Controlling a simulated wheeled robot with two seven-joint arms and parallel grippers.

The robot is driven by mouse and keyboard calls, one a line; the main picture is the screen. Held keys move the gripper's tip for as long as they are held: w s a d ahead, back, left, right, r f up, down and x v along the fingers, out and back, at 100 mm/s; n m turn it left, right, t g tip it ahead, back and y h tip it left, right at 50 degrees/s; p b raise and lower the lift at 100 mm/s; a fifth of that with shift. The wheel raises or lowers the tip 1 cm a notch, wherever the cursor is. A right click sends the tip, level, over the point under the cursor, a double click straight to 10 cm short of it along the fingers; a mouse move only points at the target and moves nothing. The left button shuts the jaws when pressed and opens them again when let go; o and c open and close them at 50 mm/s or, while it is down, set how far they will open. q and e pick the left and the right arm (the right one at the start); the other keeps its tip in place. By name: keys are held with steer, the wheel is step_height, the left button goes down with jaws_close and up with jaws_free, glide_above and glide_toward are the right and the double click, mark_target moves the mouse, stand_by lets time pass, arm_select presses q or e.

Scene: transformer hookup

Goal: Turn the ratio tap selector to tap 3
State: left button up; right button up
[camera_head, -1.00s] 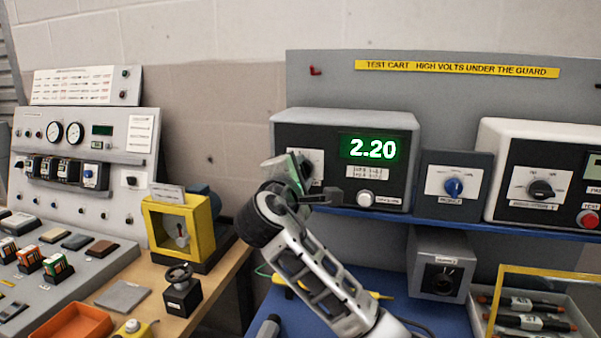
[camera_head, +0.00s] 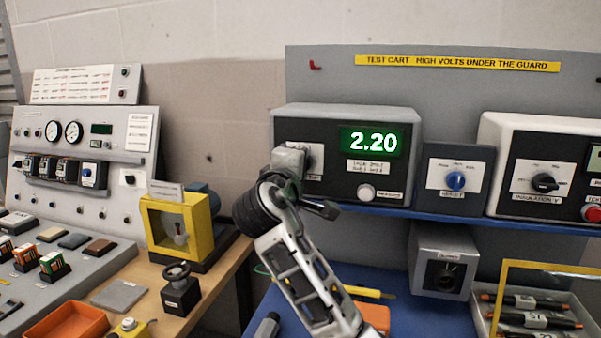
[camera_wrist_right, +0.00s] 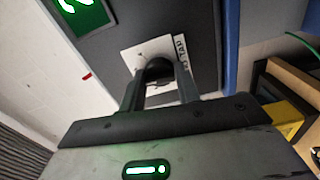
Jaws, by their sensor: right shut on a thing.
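The ratio tap selector is a dark knob (camera_wrist_right: 158,72) on a white plate (camera_wrist_right: 145,52) in the right wrist view. In the head view its plate (camera_head: 317,155) shows at the left of the grey meter box (camera_head: 345,112), partly behind my right gripper (camera_head: 303,163). In the right wrist view my right gripper (camera_wrist_right: 160,88) has its two fingers on either side of the knob, shut on it. The knob's pointer and the tap marks are hidden or too small to read. The green display (camera_head: 371,141) on the box reads 2.20. My left gripper is not in view.
A round knob (camera_head: 366,192) sits below the display. A blue-knob box (camera_head: 456,180) and an insulation tester (camera_head: 545,182) stand to the right on the blue shelf. A yellow frame (camera_head: 180,228) and a small handwheel unit (camera_head: 179,290) stand on the bench at left.

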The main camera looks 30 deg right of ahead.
arm_select(q)
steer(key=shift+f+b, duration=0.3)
steer(key=shift+b, duration=0.2)
arm_select(e)
steer(key=shift+f+m, duration=0.1)
steer(key=shift+m, duration=1.1)
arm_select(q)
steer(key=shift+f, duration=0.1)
arm_select(e)
steer(key=o, duration=1)
arm_select(q)
steer(key=b, duration=0.1)
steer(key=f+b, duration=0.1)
steer(key=b, duration=0.1)
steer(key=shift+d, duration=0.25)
arm_select(e)
steer(key=v, duration=1.6)
